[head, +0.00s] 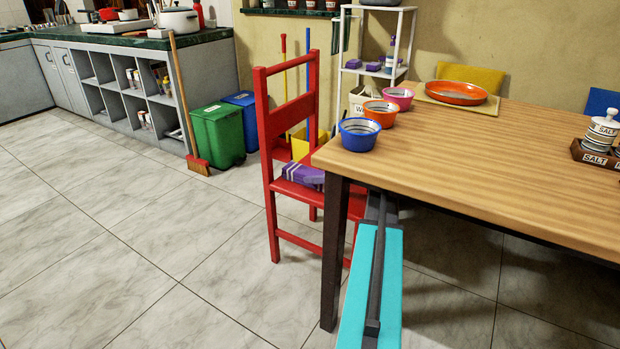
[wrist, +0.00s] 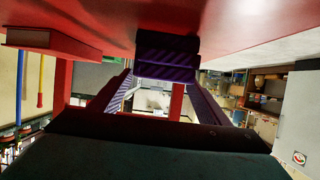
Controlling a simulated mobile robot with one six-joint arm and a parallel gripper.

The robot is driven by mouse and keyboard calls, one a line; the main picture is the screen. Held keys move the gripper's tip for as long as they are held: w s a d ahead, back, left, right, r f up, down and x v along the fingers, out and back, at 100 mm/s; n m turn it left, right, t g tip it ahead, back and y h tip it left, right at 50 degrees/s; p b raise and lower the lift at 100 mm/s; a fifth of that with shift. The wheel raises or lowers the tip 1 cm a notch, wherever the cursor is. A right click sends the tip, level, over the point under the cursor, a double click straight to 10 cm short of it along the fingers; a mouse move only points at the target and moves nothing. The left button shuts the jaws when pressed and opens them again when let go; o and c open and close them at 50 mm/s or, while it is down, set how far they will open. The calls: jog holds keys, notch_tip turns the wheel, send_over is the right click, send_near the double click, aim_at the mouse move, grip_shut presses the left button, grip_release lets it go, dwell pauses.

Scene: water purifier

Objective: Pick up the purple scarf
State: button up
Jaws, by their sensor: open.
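The purple scarf (head: 303,175), folded and with pale stripes, lies on the seat of the red chair (head: 283,100). In the wrist view, which looks upside down, the scarf (wrist: 167,62) is a dark purple striped block against the red seat, at upper centre. My gripper (wrist: 160,88) is open. Its two fingers show left and right of centre, with a gap between them, and the scarf appears ahead of that gap. I cannot tell whether they touch it. In the head view my gripper is hidden behind the table corner.
The wooden table (head: 480,170) stands right of the chair, its dark leg (head: 333,250) close to my teal arm. Bowls, including a blue one (head: 358,134), sit near its corner. Green bin (head: 218,134) and broom (head: 196,163) stand behind left. The left floor is clear.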

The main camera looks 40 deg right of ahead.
aim_at(312, 172)
jog(key=shift+x, duration=1.6)
jog(key=c, duration=1.2)
jog(key=shift+a+r, duration=0.1)
jog(key=shift+r, duration=0.1)
